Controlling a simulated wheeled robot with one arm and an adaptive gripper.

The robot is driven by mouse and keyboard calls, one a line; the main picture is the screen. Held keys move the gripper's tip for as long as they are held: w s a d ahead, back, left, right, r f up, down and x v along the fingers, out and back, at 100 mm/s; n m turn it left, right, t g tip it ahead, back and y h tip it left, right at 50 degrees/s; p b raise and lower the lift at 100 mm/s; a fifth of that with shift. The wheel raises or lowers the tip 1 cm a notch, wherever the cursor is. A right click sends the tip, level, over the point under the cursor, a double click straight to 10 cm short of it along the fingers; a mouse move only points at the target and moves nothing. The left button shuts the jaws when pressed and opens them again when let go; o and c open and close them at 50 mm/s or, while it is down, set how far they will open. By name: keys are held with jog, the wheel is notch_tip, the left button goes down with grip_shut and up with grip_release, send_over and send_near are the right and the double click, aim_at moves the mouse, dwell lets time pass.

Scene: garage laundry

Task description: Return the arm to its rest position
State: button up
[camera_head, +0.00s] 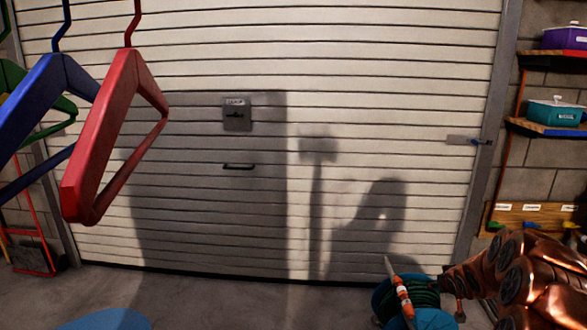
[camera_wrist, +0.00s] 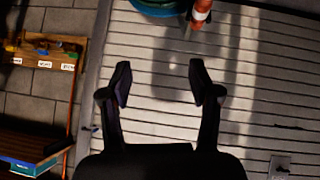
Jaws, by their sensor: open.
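My gripper (camera_wrist: 160,76) shows in the wrist view with its two dark fingers spread apart. It is open and nothing is between the fingers. The wrist picture is upside down, with the roller door (camera_wrist: 245,95) behind the fingers. In the head view my copper-coloured arm (camera_head: 530,285) is bent at the lower right corner. The fingers cannot be made out clearly there.
A blue and green hose reel (camera_head: 424,296) with an orange and white nozzle (camera_head: 403,298) is beside my arm. Red (camera_head: 84,165) and blue (camera_head: 38,100) hangers hang close at left. Shelves with a teal box (camera_head: 553,113) stand at right. The central floor is clear.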

jog(key=s+a+r+g+p, duration=0.2)
jog(key=s+a+r+p, duration=0.2)
jog(key=s+a+r, duration=0.45)
jog(key=s+a+r+g+p, duration=0.35)
jog(key=s+a+r, duration=0.25)
jog(key=s+r, duration=0.45)
jog(key=s+a+r+g+p, duration=0.1)
jog(key=s+a+r+p, duration=0.2)
jog(key=s, duration=0.8)
jog(key=s+a+r+g+y+p, duration=0.1)
jog(key=s+a+r+p, duration=0.3)
jog(key=s, duration=0.7)
jog(key=s+a+r+g+y+p, duration=0.1)
jog(key=s+a+r+g+p, duration=0.2)
jog(key=s+a+r, duration=0.3)
jog(key=s, duration=0.5)
jog(key=shift+a+r+p, duration=0.15)
jog(key=shift+r+p, duration=0.1)
jog(key=shift+p, duration=0.1)
